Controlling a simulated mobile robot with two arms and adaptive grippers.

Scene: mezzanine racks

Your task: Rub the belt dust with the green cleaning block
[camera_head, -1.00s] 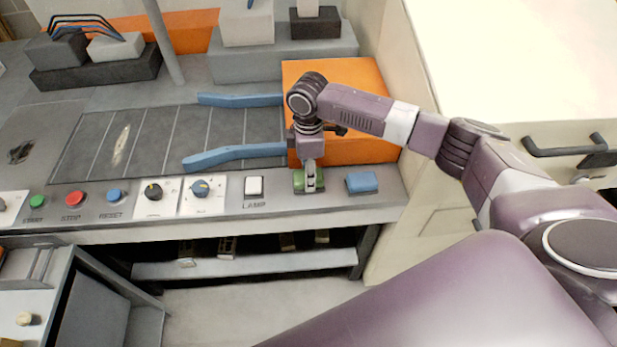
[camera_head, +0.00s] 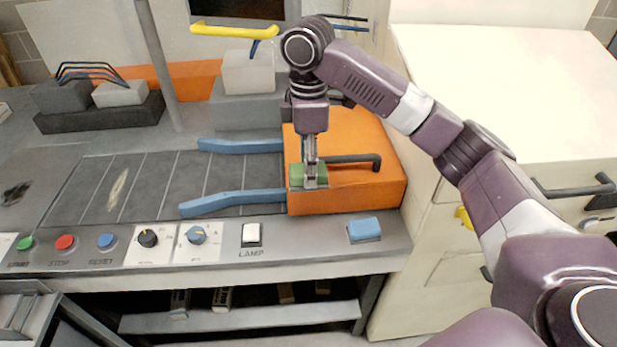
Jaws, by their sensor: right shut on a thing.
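The green cleaning block (camera_head: 298,176) is held in my right gripper (camera_head: 311,178), which points down and is shut on it. In this view the block shows in front of the orange box at the belt's right end; it looks raised above the control panel. The belt dust (camera_head: 118,188) is a pale, elongated smear on the left part of the dark belt (camera_head: 160,200). The block is to the right of the dust and well apart from it. My left gripper is not in view.
Two blue guide rails (camera_head: 235,202) stick out over the belt's right half. An orange box (camera_head: 350,190) with a dark handle stands at the right end. A grey post (camera_head: 160,65) stands behind the belt.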

